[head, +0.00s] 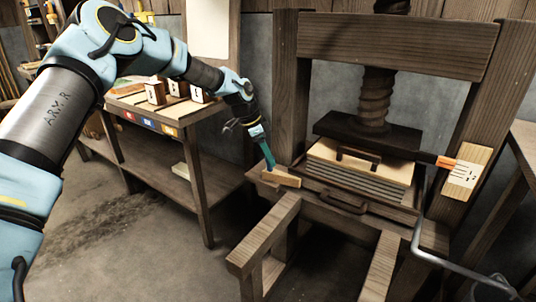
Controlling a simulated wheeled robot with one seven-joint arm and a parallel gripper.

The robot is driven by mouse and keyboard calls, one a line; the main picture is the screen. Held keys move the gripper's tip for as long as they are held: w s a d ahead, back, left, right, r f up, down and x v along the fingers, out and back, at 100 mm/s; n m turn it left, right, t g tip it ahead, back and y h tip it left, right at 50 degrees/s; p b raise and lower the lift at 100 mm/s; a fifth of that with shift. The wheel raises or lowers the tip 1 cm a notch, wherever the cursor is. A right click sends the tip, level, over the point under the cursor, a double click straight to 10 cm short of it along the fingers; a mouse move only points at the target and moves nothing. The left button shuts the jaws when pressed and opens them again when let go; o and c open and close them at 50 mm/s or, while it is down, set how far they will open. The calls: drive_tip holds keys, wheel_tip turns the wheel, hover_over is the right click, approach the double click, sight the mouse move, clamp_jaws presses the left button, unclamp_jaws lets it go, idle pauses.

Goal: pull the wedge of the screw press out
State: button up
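The screw press stands at the right with its dark wooden screw (375,98) and dark pressing board (368,136) over a stack of boards and sheets. A small pale wooden block, which looks like the wedge (281,178), lies at the left edge of the press bed (330,192). My gripper (269,162) points down just above and behind the wedge's left part. Its teal fingers overlap in this view, so their opening is hidden. I cannot tell whether they touch the wedge.
A workbench (150,103) with several small wooden blocks stands left of the press. A pale board with marks (467,172) and an orange-tipped bar (446,161) are at the press's right post. A bent metal rod (440,257) sticks out at front right. Floor at front left is clear.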

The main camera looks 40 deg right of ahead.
clamp_jaws()
idle(0.3)
idle(0.9)
